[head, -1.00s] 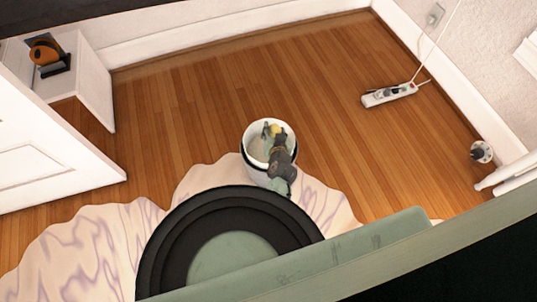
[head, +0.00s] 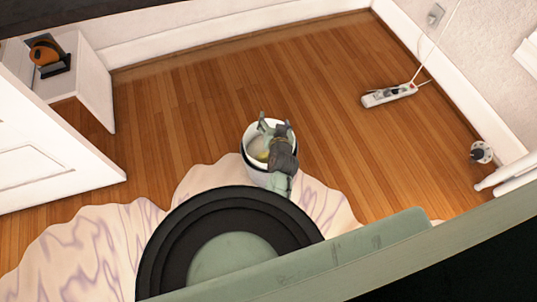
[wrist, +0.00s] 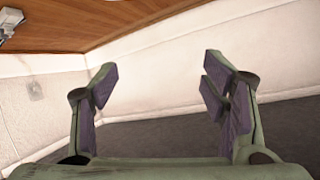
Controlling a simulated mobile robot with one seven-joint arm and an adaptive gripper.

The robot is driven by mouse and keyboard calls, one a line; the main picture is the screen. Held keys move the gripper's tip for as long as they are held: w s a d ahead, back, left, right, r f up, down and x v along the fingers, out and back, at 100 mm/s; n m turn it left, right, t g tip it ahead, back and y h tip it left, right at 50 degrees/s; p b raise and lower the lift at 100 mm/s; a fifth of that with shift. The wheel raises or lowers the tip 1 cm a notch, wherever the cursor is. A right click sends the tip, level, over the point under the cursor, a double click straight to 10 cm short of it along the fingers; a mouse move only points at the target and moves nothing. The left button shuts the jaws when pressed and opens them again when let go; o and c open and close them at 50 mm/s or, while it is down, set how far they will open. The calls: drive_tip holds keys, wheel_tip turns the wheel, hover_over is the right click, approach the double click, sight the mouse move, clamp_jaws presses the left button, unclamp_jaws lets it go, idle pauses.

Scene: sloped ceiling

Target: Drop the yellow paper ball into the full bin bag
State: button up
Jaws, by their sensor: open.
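A white bin with a dark band (head: 246,150) stands on the floor at the edge of the pale rug, lined with a white bag. The yellow paper ball (head: 264,155) shows as a small yellow patch inside the bin, partly hidden by my gripper. My gripper (head: 274,120) is over the far rim of the bin with its fingers spread. In the wrist view my gripper (wrist: 160,82) is open with nothing between the fingers. The bag's contents are mostly hidden by the arm.
A power strip (head: 389,95) lies on the wood floor at right, its cable rising to a wall socket (head: 435,15). A white cabinet (head: 85,80) bearing an orange-and-black object (head: 45,52) stands at left, near a white door (head: 50,165). The floor beyond the bin is clear.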

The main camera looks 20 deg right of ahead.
wheel_tip(320, 180, up, 4)
idle(0.6)
